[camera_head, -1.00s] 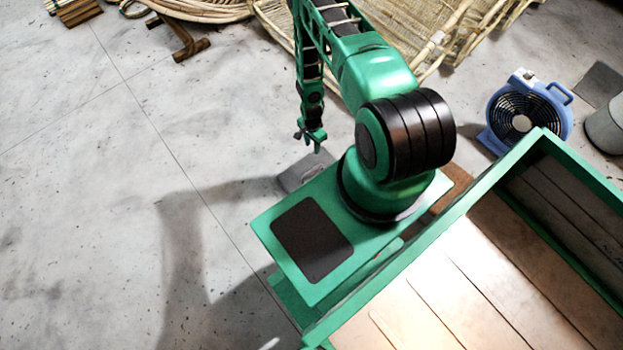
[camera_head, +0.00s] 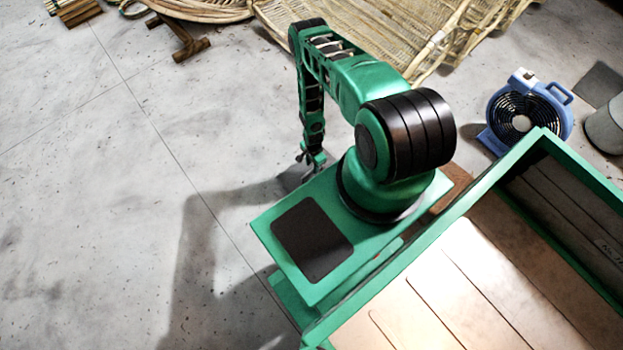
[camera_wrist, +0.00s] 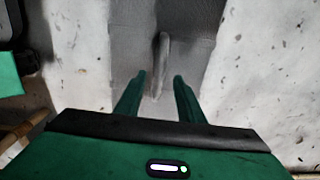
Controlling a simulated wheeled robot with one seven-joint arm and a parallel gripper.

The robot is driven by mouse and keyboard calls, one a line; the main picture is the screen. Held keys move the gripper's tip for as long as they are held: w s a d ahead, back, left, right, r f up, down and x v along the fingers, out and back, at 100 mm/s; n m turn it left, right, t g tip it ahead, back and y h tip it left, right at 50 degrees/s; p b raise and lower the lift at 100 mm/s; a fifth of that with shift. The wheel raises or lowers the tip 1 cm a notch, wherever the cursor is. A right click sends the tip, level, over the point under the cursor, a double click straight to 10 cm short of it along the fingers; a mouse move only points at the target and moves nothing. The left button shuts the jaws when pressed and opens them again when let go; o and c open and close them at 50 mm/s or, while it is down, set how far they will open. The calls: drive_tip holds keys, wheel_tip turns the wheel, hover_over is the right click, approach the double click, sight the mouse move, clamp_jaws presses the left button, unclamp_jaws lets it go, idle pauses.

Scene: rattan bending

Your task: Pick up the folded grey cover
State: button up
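The folded grey cover (camera_head: 291,179) lies on the floor beside my base, partly hidden behind my gripper and the base plate. In the wrist view the cover (camera_wrist: 197,55) fills the upper middle, with a raised, lighter ridge or fold (camera_wrist: 162,48) running up its middle. My gripper (camera_wrist: 160,77) is open, its two green fingers apart and nothing held between them. The near end of the ridge lines up with the gap between the fingertips. In the head view my gripper (camera_head: 309,168) hangs low over the cover; whether it touches is unclear.
A blue fan (camera_head: 524,112) stands on the floor at right, beside a grey cylinder (camera_head: 606,125). Woven rattan pieces (camera_head: 440,35) lie at the top, and a brown wooden piece (camera_head: 180,40) lies top left. The floor at left is clear.

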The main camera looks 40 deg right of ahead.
drive_tip(key=shift+s+f, duration=0.1)
drive_tip(key=shift+f, duration=1.8)
clamp_jaws()
